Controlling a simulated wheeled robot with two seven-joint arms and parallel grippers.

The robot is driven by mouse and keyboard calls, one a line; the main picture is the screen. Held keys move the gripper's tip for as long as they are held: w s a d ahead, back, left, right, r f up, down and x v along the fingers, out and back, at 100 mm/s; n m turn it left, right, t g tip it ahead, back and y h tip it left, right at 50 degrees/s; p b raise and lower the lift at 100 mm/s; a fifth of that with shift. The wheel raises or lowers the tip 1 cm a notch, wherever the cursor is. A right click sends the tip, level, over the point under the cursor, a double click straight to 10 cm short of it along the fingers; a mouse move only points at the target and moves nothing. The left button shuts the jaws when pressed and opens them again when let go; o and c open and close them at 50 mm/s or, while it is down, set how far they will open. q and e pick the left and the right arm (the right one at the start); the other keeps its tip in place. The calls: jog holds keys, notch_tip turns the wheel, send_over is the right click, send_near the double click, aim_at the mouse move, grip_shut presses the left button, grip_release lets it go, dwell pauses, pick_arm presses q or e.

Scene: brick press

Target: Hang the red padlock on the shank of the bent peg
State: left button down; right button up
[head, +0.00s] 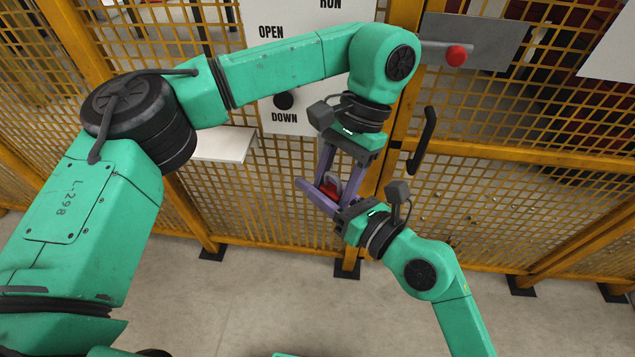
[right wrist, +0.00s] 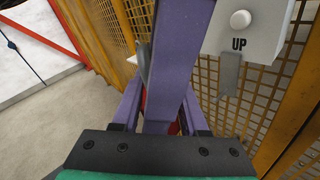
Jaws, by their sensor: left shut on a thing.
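The red padlock (head: 328,189), with a pale shackle, is among the crossing purple fingers in the head view, partly hidden. A red sliver of it shows low in the right wrist view (right wrist: 174,128). My left gripper (head: 332,193) reaches down from above and is shut on the padlock. My right gripper (head: 312,191) comes from the lower right, its fingers crossing close by. Whether they touch the padlock is hidden. A grey rod with a red ball (head: 456,56) is on a grey plate at the upper right.
A yellow mesh fence (head: 245,200) stands behind both grippers. A white panel (head: 300,95) marked OPEN and DOWN hangs on it, and a black handle (head: 422,140) is right of the grippers. A pale shelf (head: 222,146) sticks out at the left. The concrete floor (head: 270,300) is clear.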

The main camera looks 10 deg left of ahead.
pick_arm(q)
jog(key=shift+w, duration=0.1)
pick_arm(e)
jog(key=shift+s+a, duration=0.1)
grip_shut()
pick_arm(q)
jog(key=shift+c, duration=0.8)
grip_release()
